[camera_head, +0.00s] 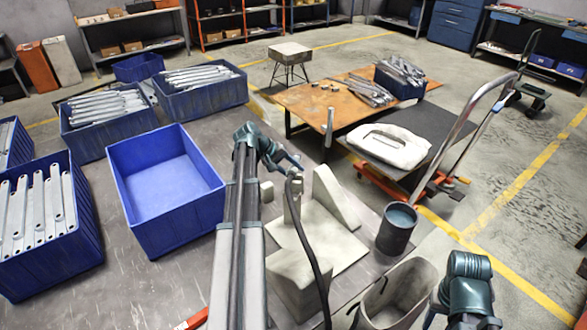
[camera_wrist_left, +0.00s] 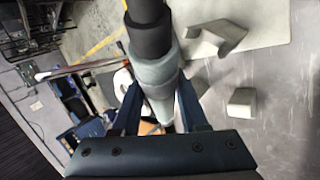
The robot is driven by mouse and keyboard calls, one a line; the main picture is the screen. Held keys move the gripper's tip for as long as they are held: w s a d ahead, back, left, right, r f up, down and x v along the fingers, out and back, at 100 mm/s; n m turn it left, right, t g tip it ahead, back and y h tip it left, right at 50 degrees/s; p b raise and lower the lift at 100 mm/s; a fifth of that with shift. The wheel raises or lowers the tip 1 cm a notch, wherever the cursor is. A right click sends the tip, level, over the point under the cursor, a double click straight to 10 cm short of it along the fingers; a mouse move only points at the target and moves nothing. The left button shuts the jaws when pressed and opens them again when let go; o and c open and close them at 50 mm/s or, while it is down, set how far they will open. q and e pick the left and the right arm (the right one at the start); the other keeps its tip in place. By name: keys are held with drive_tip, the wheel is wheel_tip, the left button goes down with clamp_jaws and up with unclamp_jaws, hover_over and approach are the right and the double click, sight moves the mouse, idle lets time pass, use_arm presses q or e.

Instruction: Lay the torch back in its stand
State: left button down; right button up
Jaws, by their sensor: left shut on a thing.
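The torch (camera_wrist_left: 155,72) is a grey cylinder with a black rear end. In the left wrist view it runs between the two fingers of my left gripper (camera_wrist_left: 158,105), which is shut on it. In the head view my left gripper (camera_head: 286,163) is above the back of the pale grey stand (camera_head: 338,245), and a black hose (camera_head: 308,237) hangs down across the stand. The stand has a flat base plate, a curved upright and a block. The torch is mostly hidden there, and I cannot tell whether it touches the stand.
An empty blue bin (camera_head: 168,187) stands left of my left arm, with bracket-filled bins (camera_head: 40,235) beyond. A dark cup (camera_head: 397,228) and a beige container (camera_head: 398,295) stand right of the stand. A trolley (camera_head: 430,140) stands behind.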

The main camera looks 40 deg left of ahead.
use_arm(q)
drive_tip(key=shift+r, duration=0.1)
drive_tip(key=shift+f, duration=0.35)
wheel_tip(320, 180, down, 9)
drive_tip(key=b, duration=0.9)
drive_tip(key=shift+r, duration=0.15)
drive_tip(key=shift+f+b, duration=0.35)
drive_tip(key=shift+b, duration=0.15)
drive_tip(key=shift+c, duration=1.8)
unclamp_jaws()
drive_tip(key=p+v, duration=1)
drive_tip(key=v, duration=0.3)
drive_tip(key=shift+s+r+p, duration=0.2)
drive_tip(key=shift+r+p, duration=0.1)
drive_tip(key=shift+r, duration=0.05)
